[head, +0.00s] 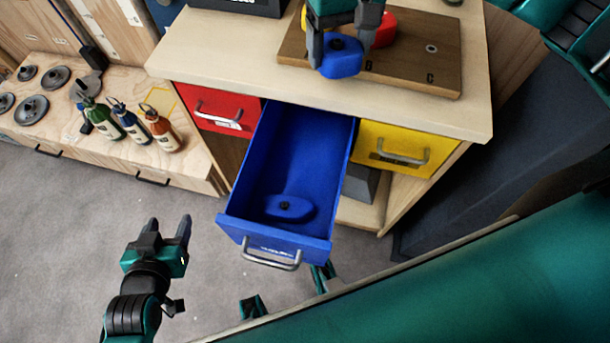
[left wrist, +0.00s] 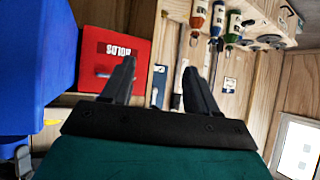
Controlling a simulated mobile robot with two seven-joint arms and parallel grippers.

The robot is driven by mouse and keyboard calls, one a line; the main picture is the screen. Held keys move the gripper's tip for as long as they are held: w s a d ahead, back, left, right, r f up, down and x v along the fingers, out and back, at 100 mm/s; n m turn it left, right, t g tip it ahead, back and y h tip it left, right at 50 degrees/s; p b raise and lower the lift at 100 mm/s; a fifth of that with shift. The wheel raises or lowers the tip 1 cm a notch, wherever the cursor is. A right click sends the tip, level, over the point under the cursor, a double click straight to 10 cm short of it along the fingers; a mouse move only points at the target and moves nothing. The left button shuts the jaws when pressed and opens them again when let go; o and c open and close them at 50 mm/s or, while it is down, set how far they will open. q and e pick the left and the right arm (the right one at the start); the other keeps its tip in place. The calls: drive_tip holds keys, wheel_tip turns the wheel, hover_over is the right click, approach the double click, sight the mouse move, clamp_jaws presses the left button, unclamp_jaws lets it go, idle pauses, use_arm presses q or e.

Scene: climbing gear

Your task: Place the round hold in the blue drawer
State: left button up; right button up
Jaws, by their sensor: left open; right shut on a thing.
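The blue drawer (head: 240,222) is pulled out, with an elongated blue hold (head: 288,208) lying inside near its front. My right gripper (head: 338,44) is shut on a rounded blue hold (head: 341,64) over the wooden board (head: 420,74) on the cabinet top. Whether this hold touches the board is hard to tell. A red hold (head: 385,30) is on the board just behind, partly hidden by my gripper. My left gripper (head: 168,228) is open and empty, low to the left of the drawer; its fingers also show in the left wrist view (left wrist: 158,70).
A red drawer (head: 210,108) and a yellow drawer (head: 385,150) are shut on either side. Several bottles (head: 130,122) stand on a low wooden bench (head: 60,120) at left. A dark case (head: 240,5) sits on the cabinet top (head: 225,55). The blue drawer's rear is clear.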

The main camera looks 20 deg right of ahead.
drive_tip(key=a+m+b, duration=0.3)
drive_tip(key=a, duration=0.2)
drive_tip(key=m+b, duration=0.8)
hover_over(300, 178)
wheel_tip(300, 178, down, 24)
drive_tip(key=shift+s+f, duration=0.1)
drive_tip(key=shift+f, duration=0.05)
drive_tip(key=shift+f+b, duration=0.35)
drive_tip(key=shift+f, duration=1.95)
use_arm(q)
drive_tip(key=w+d+f+h, duration=0.1)
drive_tip(key=d+f, duration=0.2)
drive_tip(key=f, duration=0.4)
drive_tip(key=shift+f, duration=0.35)
drive_tip(key=shift+w, duration=0.1)
